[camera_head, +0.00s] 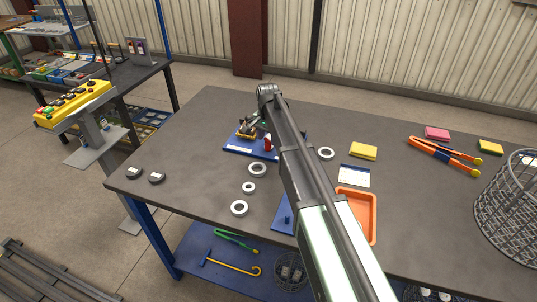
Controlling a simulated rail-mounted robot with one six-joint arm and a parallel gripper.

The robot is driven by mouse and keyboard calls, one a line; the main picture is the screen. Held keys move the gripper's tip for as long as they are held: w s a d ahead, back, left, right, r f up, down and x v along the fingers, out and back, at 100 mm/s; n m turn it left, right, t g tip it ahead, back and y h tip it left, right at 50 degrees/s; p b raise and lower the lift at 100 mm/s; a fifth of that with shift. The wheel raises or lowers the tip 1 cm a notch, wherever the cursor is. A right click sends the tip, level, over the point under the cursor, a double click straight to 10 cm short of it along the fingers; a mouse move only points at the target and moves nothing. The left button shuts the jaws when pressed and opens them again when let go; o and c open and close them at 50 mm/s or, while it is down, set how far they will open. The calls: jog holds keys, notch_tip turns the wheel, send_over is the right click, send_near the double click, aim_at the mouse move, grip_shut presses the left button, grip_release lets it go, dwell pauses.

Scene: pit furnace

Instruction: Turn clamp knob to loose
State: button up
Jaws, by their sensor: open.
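A small fixture on a blue base plate (236,150) stands on the dark table, left of my arm. It carries a yellowish part (245,133) at the left and a red part (268,143) at the right. I cannot tell which of these is the clamp knob, or how it is turned. My gripper (252,127) is open and points down over the fixture, close to the yellowish part. The fingertips are small and dark here, so I cannot tell whether they touch it.
Several grey rings, one of them (257,170), lie in front of the fixture. An orange tray (371,222), a yellow block (363,151), orange-blue tongs (444,154) and a wire basket (508,208) are to the right.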

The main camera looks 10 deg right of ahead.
aim_at(268, 142)
notch_tip(268, 142, down, 3)
jog(key=shift+f+b, duration=0.2)
jog(key=shift+b, duration=0.65)
jog(key=shift+r, duration=0.15)
jog(key=c, duration=0.6)
jog(key=shift+c, duration=0.2)
